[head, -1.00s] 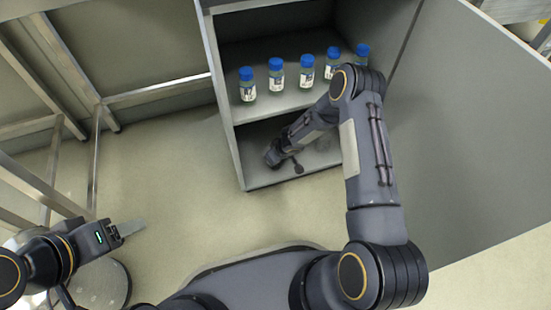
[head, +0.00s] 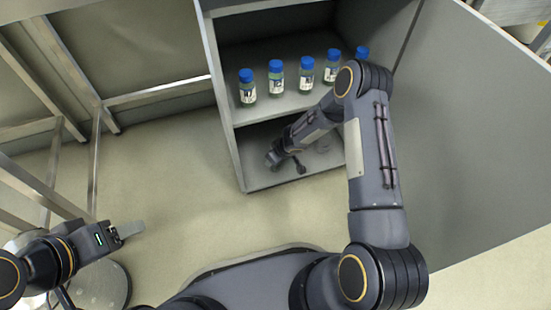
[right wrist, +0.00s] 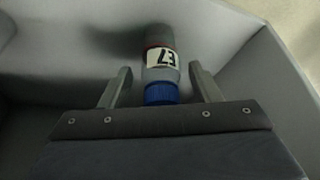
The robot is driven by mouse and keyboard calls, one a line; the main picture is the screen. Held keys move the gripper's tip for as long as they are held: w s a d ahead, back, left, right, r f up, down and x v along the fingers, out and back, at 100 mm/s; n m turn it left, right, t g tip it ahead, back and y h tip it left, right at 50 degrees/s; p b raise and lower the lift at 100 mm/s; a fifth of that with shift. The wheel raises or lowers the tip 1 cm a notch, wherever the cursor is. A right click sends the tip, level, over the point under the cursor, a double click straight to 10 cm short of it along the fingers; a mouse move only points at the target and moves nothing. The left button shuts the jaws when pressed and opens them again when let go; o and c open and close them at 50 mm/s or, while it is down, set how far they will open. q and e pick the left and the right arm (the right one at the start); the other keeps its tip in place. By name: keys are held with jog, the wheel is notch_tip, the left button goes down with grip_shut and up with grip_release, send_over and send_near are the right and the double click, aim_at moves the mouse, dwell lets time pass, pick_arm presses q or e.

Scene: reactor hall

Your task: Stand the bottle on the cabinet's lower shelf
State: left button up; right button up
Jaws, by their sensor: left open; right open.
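In the right wrist view a bottle (right wrist: 160,58) with a blue cap and a white label marked E7 lies between my right gripper's two fingers (right wrist: 160,72). The fingers are open, with a gap on each side. The cap points toward the gripper's base; the bottle's far end meets a grey surface with a dark shadow beside it. My left gripper (head: 128,230) is open and empty, at the lower left, away from the cabinet.
Several blue-capped bottles (head: 306,72) stand in a row on the cabinet's upper shelf (head: 285,104), close above my right forearm. The cabinet's side wall (head: 222,100) bounds the left. A large grey panel (head: 460,130) stands at right. A metal frame (head: 95,160) is at left.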

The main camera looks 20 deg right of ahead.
jog(key=p+v, duration=0.2)
jog(key=v, duration=0.8)
